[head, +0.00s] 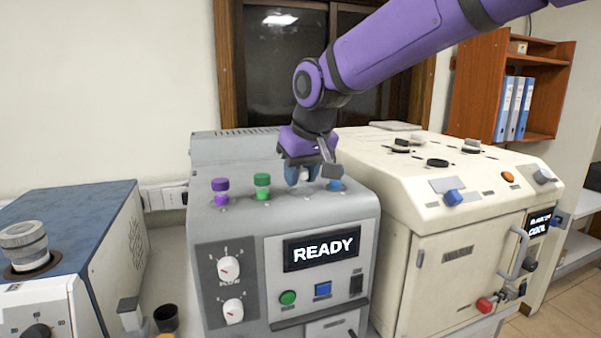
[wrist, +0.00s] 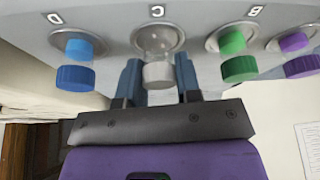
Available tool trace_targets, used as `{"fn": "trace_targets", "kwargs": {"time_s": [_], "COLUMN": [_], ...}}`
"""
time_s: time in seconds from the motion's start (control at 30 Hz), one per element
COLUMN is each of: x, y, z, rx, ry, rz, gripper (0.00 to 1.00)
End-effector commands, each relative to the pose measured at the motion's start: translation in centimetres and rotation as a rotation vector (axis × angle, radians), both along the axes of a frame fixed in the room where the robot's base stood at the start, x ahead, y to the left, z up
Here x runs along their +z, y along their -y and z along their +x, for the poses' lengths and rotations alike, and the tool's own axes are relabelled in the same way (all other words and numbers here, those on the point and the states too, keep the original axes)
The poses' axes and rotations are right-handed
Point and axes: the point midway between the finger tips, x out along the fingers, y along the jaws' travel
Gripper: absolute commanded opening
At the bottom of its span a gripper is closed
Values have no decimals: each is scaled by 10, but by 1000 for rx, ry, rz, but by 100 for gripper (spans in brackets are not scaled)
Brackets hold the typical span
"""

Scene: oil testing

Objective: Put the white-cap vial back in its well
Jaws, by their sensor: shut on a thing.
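The white-cap vial (wrist: 158,73) is between the fingers of my gripper (wrist: 159,82), its cap towards me in the wrist view. Its clear glass lines up with the round well marked C (wrist: 158,36); I cannot tell how deep it sits. In the head view my gripper (head: 304,180) points down over the grey READY machine (head: 225,222), between the green-cap vial (head: 262,186) and the blue-cap vial (head: 335,184). My fingers largely hide the white-cap vial there.
The purple-cap vial (head: 220,190) stands left of the green one. In the wrist view the blue-cap vial (wrist: 76,74) and green-cap vial (wrist: 238,66) flank my fingers closely. A cream machine (head: 450,225) stands right, a blue-topped one (head: 80,225) left.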

Motion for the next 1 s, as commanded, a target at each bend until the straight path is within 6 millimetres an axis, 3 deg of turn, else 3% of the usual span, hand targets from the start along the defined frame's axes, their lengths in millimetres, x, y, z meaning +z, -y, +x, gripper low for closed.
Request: {"fn": "trace_targets", "kwargs": {"time_s": [0.13,0.17,0.27,0.67,1.0], "x": [-3,-3,-3,6,64], "y": [0,0,0,1,12], "z": [0,0,0,-2,-23], "rx": [0,0,0,0,0], "ry": [0,0,0,2,4], "rz": [0,0,0,1,2], "gripper": [5,36,57,57,57]}}
